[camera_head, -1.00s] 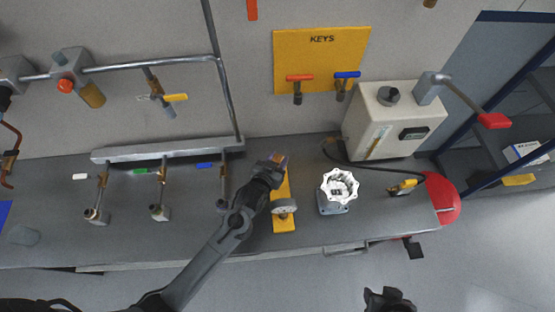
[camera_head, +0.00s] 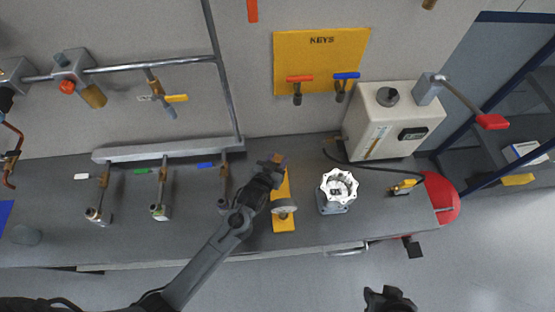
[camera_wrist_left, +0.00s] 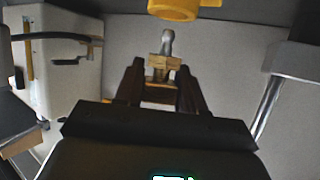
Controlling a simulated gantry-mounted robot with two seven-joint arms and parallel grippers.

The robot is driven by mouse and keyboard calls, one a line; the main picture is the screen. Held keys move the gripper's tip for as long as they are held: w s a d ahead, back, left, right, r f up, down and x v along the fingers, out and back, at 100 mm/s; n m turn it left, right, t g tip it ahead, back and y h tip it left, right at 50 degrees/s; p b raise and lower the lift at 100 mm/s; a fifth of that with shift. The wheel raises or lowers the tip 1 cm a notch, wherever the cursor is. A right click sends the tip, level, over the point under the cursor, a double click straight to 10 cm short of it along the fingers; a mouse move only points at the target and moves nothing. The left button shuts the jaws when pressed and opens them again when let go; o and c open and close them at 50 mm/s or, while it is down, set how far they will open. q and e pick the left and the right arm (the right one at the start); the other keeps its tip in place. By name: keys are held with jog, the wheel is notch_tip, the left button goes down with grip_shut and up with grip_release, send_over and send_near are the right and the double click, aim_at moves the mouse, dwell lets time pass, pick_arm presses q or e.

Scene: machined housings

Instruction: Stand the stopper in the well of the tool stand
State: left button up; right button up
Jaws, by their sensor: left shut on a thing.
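My left gripper (camera_head: 276,163) is over the far end of a yellow base on the bench. In the left wrist view its two dark fingers (camera_wrist_left: 161,85) are shut on a brass-coloured piece with a grey rounded stem (camera_wrist_left: 167,45), which looks like the stopper. A yellow rounded part (camera_wrist_left: 173,9) shows just beyond the stem, apart from it in the picture; it may belong to the tool stand. The yellow base (camera_head: 284,224) carries a grey round disc (camera_head: 284,207). The well opening is not clearly visible. My right gripper (camera_head: 388,300) is partly in view at the bottom edge.
A white-handled valve (camera_head: 338,187) stands right of the yellow base. A white box (camera_head: 374,120) with a black cable is behind it. Pipe fittings (camera_head: 160,210) stand to the left. The yellow KEYS board (camera_head: 321,61) is on the wall. The bench front (camera_head: 130,250) is clear.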

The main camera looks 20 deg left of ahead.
pick_arm(q)
jog(key=shift+p, duration=0.5)
dwell(0.7)
jog(key=shift+f+b, duration=1)
jog(key=shift+f, duration=0.75)
jog(key=o, duration=1.2)
